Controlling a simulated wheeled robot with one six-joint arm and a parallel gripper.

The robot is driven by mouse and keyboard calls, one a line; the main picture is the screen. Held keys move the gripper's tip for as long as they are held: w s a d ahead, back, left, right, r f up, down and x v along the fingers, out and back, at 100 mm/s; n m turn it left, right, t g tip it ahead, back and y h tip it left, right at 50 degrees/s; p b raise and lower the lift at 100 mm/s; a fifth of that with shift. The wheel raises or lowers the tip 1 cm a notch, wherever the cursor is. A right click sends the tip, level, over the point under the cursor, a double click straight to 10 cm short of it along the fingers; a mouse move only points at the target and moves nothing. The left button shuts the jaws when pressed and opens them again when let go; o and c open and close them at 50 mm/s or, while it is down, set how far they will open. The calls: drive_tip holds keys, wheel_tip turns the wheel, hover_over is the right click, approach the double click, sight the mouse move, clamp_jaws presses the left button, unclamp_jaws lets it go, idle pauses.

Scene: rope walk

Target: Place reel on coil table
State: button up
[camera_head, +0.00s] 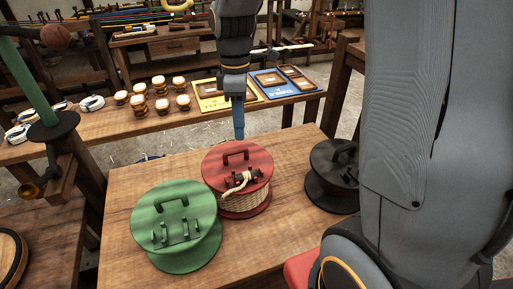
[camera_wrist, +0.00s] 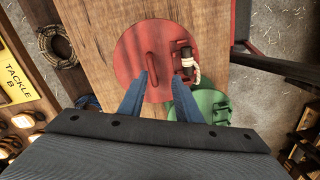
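A red reel (camera_head: 238,168) wound with pale rope stands on a wooden table (camera_head: 120,193), with a handle and a rope loop on its top. A green reel (camera_head: 176,220) stands beside it at the left front, and a black reel (camera_head: 334,170) stands to the right. My gripper (camera_head: 239,137) points down above the far edge of the red reel. In the wrist view my gripper (camera_wrist: 158,82) has its two blue fingers apart, with nothing between them, near the handle of the red reel (camera_wrist: 135,45). I cannot tell which table is the coil table.
A long bench (camera_head: 150,118) behind holds jars (camera_head: 160,87), rope coils (camera_head: 92,103), and a yellow tray (camera_head: 212,95) and a blue tray (camera_head: 272,84). A post with a green arm (camera_head: 28,85) stands at the left. The table's front right is bare.

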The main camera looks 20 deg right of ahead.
drive_tip(key=s+d+f+m+t, duration=0.2)
drive_tip(key=s+d+f+m, duration=0.1)
drive_tip(key=s+m, duration=0.8)
drive_tip(key=f+m, duration=0.1)
drive_tip(key=m, duration=0.2)
drive_tip(key=shift+d+f, duration=0.15)
drive_tip(key=shift+f, duration=0.25)
idle(0.4)
